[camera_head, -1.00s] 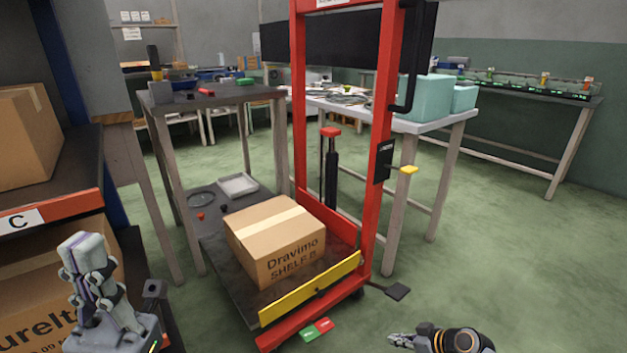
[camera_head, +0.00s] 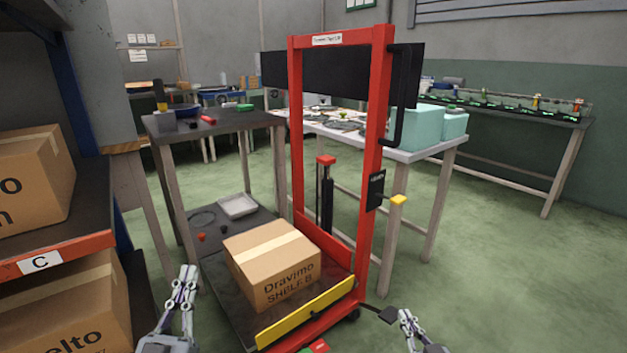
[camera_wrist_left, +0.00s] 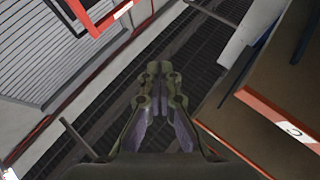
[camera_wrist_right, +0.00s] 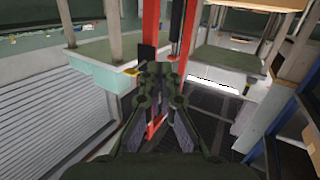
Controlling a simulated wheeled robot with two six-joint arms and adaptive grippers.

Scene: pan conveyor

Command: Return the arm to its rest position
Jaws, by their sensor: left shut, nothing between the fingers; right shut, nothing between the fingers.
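My left gripper (camera_head: 187,275) is at the bottom left in the head view, its fingers pointing up and close together, empty. It stands in front of the lift platform's left side and right of the shelf. In the left wrist view its fingers (camera_wrist_left: 160,72) meet with nothing between them. My right gripper (camera_head: 406,318) is at the bottom, right of the red lift's base, shut and empty. In the right wrist view its fingers (camera_wrist_right: 160,75) are also together. Neither gripper visibly touches anything in the head view. Both forearms are mostly cut off by the lower edge.
A cardboard box (camera_head: 272,265) marked "Dravimo SHELF B" sits on the platform of the red lift (camera_head: 367,200). A shelf labelled C (camera_head: 70,255) with boxes stands at left. A grey table (camera_head: 215,122) is behind. Green floor (camera_head: 510,260) is open at right.

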